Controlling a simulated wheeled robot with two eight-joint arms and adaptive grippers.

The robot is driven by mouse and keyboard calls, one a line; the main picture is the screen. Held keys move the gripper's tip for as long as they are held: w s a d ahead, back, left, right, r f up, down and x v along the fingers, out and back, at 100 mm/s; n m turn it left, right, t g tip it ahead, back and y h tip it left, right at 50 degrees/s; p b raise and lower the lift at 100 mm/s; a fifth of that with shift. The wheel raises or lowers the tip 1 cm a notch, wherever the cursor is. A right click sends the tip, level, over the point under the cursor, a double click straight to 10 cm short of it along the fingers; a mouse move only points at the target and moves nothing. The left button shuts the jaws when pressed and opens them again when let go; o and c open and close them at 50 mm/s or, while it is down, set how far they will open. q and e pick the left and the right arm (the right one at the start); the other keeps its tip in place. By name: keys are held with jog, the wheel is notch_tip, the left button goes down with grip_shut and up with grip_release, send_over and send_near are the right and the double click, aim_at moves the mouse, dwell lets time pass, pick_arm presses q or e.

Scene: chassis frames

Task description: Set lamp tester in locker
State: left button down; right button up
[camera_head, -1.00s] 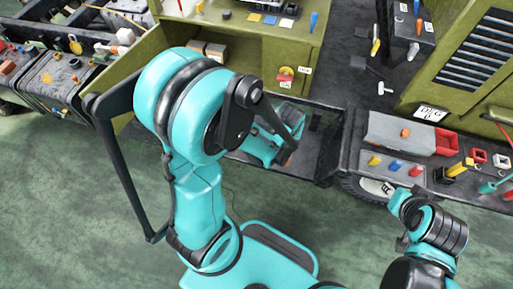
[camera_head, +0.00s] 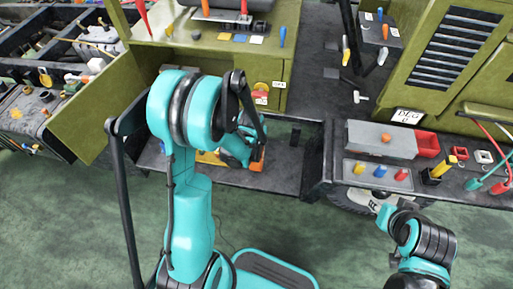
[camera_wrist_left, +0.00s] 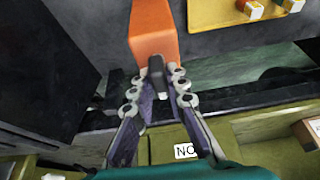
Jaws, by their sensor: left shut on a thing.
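My left gripper (camera_wrist_left: 157,88) is shut on a dark stub at the end of an orange block, which I take to be the lamp tester (camera_wrist_left: 153,32). In the head view the orange block (camera_head: 258,160) shows at the end of my left arm, low in front of the olive cabinet. That cabinet, apparently the locker (camera_head: 225,62), has its door (camera_head: 95,125) swung open to the left. My left arm hides much of its opening. My right arm is at the lower right, its gripper out of view.
A yellow piece with coloured knobs (camera_wrist_left: 230,12) lies beside the orange block. A grey box (camera_head: 375,140) and a tray of coloured plugs (camera_head: 362,171) stand on the dark bench to the right. Tools and plugs cover the cabinet top.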

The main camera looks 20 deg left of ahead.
aim_at(257, 156)
pick_arm(q)
notch_tip(257, 156, down, 3)
jog(key=shift+f+b, duration=0.1)
jog(key=shift+b, duration=0.5)
jog(key=c, duration=1.9)
grip_release()
jog(key=shift+f, duration=0.1)
jog(key=o, duration=0.4)
